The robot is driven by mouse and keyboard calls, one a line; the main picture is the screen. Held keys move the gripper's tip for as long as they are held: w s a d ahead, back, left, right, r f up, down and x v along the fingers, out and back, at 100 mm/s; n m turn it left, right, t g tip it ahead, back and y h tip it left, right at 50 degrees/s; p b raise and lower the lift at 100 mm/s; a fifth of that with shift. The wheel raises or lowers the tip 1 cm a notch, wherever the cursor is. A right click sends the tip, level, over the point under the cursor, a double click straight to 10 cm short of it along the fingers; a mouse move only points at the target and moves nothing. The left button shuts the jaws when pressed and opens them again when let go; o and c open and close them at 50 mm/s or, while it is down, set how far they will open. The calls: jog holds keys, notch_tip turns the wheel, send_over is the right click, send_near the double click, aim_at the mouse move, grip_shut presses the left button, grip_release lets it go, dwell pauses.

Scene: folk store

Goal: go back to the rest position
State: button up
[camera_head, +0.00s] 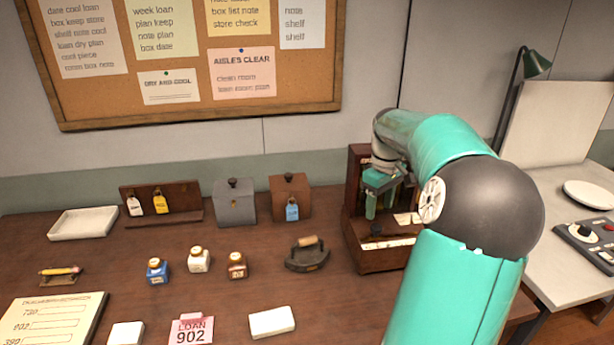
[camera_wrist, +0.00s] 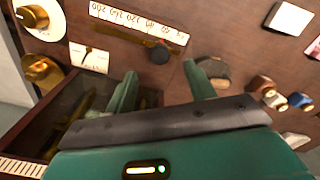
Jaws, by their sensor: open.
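My gripper (camera_head: 378,197) hangs at the end of my teal arm, in front of and above the dark wooden apparatus (camera_head: 372,261) on the right of the desk. In the wrist view my gripper (camera_wrist: 163,82) has its two teal fingers apart, with nothing visible between them. The apparatus also shows there, with an open dark compartment (camera_wrist: 88,97) below left and a numbered strip (camera_wrist: 130,20) beyond the fingers. A dark knob (camera_wrist: 157,52) lies just past the fingertips. I cannot tell whether a finger touches the apparatus.
Left of my arm stand a flat iron (camera_head: 307,258), several small bottles (camera_head: 198,261), a grey box (camera_head: 234,205) and a brown box (camera_head: 290,197). A white block (camera_head: 271,322) lies in front. To the right are a lamp (camera_head: 536,65), a plate (camera_head: 590,194) and a control panel (camera_head: 588,240).

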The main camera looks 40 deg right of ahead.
jog(key=w+a+r+h, duration=0.1)
jog(key=w+a+r, duration=0.1)
jog(key=a, duration=1)
jog(key=w+a+r+h, duration=0.1)
jog(key=w+a+r, duration=0.15)
jog(key=a, duration=0.85)
jog(key=s+a+f+t+y, duration=0.1)
jog(key=s+a, duration=0.4)
jog(key=a, duration=0.5)
jog(key=s+a+f+t+y, duration=0.1)
jog(key=s+a+t, duration=0.3)
jog(key=a, duration=0.6)
jog(key=shift+s+a+t, duration=0.3)
jog(key=shift+s+a, duration=0.05)
jog(key=shift+s, duration=0.55)
jog(key=shift+f, duration=0.1)
jog(key=c, duration=0.4)
